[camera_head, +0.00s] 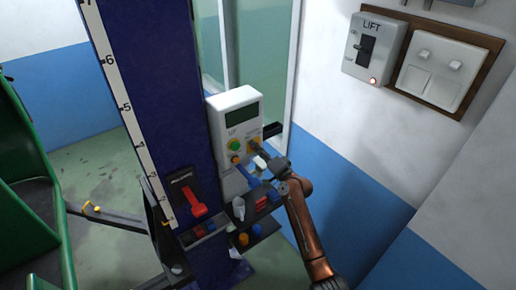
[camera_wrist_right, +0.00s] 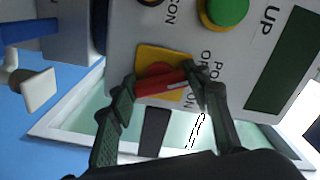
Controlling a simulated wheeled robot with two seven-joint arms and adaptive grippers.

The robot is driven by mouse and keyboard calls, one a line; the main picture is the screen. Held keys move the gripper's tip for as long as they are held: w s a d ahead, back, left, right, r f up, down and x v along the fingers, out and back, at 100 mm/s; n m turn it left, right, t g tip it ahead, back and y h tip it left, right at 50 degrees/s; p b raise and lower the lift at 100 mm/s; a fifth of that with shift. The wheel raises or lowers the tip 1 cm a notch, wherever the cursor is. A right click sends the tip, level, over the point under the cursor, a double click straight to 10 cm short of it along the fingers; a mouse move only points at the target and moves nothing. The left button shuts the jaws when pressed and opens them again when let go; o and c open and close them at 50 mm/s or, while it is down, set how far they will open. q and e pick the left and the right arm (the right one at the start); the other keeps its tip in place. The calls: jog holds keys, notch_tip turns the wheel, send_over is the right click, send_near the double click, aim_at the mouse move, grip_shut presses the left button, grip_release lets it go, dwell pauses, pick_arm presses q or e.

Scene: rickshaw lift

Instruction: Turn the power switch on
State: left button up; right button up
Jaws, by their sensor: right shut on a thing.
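The power switch is a red handle (camera_wrist_right: 160,82) on a yellow plate (camera_wrist_right: 150,52), with partly covered POWER and ON lettering beside it. It sits on a pale grey control box (camera_head: 219,122) on the blue column. My right gripper (camera_head: 254,146) reaches the box's lower right side. In the right wrist view my right gripper (camera_wrist_right: 160,80) has its two fingers on either side of the red handle, shut on it. The handle lies slightly tilted between the fingertips. In the head view the gripper mostly hides the switch. My left gripper is not in view.
A green UP button (camera_wrist_right: 226,8) is close to the fingers. Shelves with small coloured items (camera_head: 262,204) lie below the box. A red lever (camera_head: 193,203) is on the column. A LIFT switch box (camera_head: 372,48) and white wall switches (camera_head: 437,73) are on the right wall.

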jog(key=m+p, duration=0.2)
jog(key=m, duration=0.1)
jog(key=shift+r+m, duration=0.1)
jog(key=shift+m, duration=0.3)
jog(key=m+p, duration=0.2)
jog(key=m, duration=0.1)
jog(key=shift+m+p, duration=0.3)
jog(key=m+p, duration=0.2)
jog(key=m, duration=0.1)
jog(key=shift+m+p, duration=0.65)
jog(key=shift+m, duration=0.75)
jog(key=o, duration=1.2)
jog(key=shift+c, duration=0.2)
